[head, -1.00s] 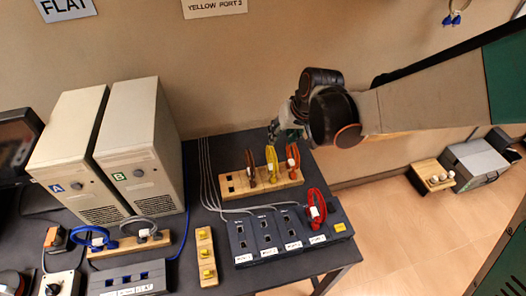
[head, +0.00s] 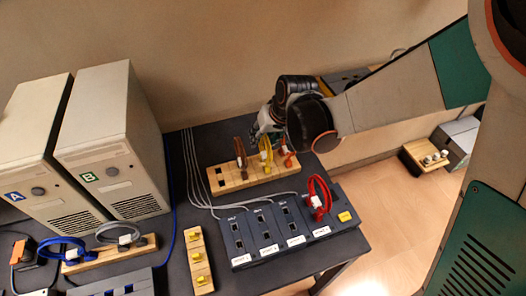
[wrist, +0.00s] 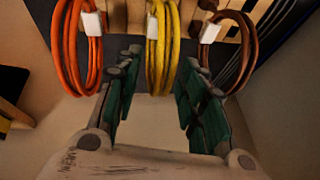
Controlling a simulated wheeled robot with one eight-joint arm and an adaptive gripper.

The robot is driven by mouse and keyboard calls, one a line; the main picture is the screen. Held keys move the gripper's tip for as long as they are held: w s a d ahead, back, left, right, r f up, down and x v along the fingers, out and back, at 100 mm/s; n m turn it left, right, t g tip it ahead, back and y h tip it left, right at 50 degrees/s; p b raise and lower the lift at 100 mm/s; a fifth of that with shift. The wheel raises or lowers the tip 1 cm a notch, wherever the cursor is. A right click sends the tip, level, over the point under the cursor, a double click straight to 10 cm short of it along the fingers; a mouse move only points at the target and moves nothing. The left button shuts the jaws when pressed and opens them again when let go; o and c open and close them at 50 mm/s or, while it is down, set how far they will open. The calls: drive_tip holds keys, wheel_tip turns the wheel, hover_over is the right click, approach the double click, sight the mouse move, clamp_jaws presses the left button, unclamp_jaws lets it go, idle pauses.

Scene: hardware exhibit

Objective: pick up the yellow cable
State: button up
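The yellow cable (head: 266,153) is a coiled loop with a white tag, upright in the middle of a wooden rack (head: 218,183) on the dark table. It also hangs centrally in the wrist view (wrist: 162,50). An orange cable (wrist: 72,50) is on one side of it and a brown cable (wrist: 236,50) on the other. My gripper (wrist: 158,75) is open and empty. Its green-padded fingers point at the yellow cable, one to either side of its line. I cannot tell whether the fingertips overlap the loop. In the head view my gripper (head: 261,126) is close behind the loop.
A dark port box (head: 275,240) with a red cable (head: 318,197) stands in front of the rack. A small wooden block with yellow plugs (head: 199,260) is to its left. Two beige towers (head: 110,140) stand further left. The wall is close behind my gripper.

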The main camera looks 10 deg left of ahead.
drive_tip(key=shift+s+r, duration=0.1)
drive_tip(key=shift+c, duration=0.9)
clamp_jaws()
